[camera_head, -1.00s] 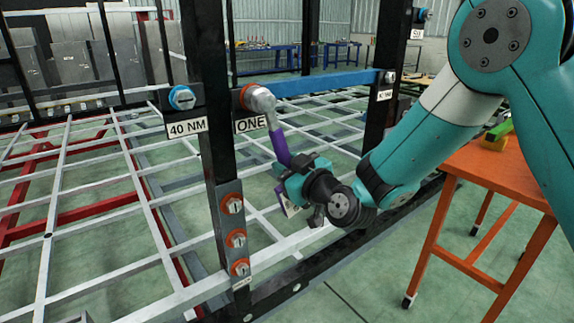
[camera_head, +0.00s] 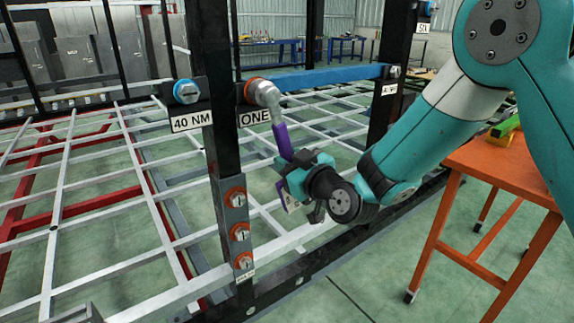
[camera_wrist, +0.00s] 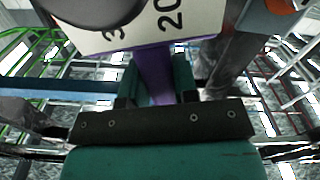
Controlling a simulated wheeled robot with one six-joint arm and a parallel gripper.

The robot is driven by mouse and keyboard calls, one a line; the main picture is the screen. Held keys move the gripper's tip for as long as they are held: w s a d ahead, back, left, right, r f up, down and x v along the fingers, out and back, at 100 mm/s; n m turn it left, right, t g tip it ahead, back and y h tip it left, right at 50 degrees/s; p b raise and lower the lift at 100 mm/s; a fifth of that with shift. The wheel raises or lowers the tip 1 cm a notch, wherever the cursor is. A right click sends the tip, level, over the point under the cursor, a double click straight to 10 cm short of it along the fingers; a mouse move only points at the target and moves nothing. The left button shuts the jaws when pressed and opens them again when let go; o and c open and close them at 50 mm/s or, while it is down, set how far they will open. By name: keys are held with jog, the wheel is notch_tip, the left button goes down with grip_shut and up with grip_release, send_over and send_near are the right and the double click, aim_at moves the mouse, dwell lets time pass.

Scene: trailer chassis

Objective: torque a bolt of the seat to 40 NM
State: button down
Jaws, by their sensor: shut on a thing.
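My gripper (camera_head: 297,163) is shut on the purple handle of a torque wrench (camera_head: 281,140). The handle slants down and right to the gripper. In the wrist view the handle (camera_wrist: 157,78) lies between my gripper's fingers (camera_wrist: 157,90), with a white dial plate (camera_wrist: 150,22) showing numbers above it. A blue-ringed bolt (camera_head: 186,91) sits left of the post above a 40 NM label (camera_head: 192,121).
Several orange-ringed bolts (camera_head: 239,231) line the black post (camera_head: 222,150) below. A blue bar (camera_head: 325,78) runs right to another black post (camera_head: 388,90). The white lattice chassis (camera_head: 100,230) spreads left. An orange table (camera_head: 505,165) stands right. Green floor between is clear.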

jog(key=shift+w+d+r, duration=0.1)
jog(key=shift+d, duration=0.05)
jog(key=shift+b, duration=0.35)
jog(key=shift+b+v, duration=2.7)
jog(key=shift+v, duration=0.3)
